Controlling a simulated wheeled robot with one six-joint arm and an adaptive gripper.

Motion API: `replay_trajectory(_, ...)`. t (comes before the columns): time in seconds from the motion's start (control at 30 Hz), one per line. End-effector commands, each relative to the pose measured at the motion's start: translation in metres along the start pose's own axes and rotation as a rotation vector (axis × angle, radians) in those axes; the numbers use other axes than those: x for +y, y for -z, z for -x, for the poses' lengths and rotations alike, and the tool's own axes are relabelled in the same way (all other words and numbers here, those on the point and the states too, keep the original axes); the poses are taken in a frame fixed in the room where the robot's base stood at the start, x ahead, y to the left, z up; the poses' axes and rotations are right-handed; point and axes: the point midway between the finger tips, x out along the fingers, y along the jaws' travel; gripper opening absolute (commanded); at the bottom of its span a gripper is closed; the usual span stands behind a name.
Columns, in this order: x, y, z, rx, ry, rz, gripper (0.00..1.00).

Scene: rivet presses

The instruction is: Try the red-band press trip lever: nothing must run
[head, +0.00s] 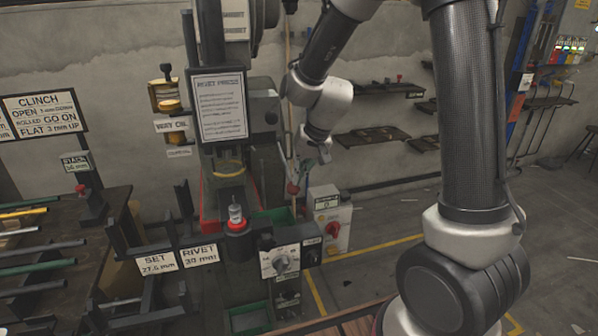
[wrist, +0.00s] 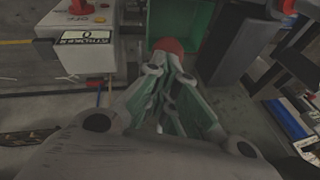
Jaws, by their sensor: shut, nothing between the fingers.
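The rivet press (head: 262,105) stands in the middle of the head view, with a notice board on its front. A red ball knob, apparently the trip lever's (head: 293,188), shows on its right side. In the wrist view the red knob (wrist: 168,45) is just beyond my fingertips. My gripper (wrist: 166,66) is shut and empty, its tips close to or against the knob; I cannot tell whether they touch. In the head view my gripper is small and partly hidden by my wrist.
A grey box with a red switch (head: 333,230) stands right of the press. A green bin (wrist: 180,22) lies behind the knob. A rack of rods (head: 40,240) stands left. Floor at right is open.

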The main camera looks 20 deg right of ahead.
Motion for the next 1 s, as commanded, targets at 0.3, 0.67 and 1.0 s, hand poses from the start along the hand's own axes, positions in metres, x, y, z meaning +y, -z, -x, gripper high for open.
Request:
replay_trajectory(0.3,0.000,-0.001,0.000,-0.002,-0.001,0.000,0.00)
replay_trajectory(0.67,0.001,0.018,0.027,0.004,0.002,0.002,0.00)
replay_trajectory(1.0,0.008,-0.001,0.098,0.002,0.002,0.002,0.00)
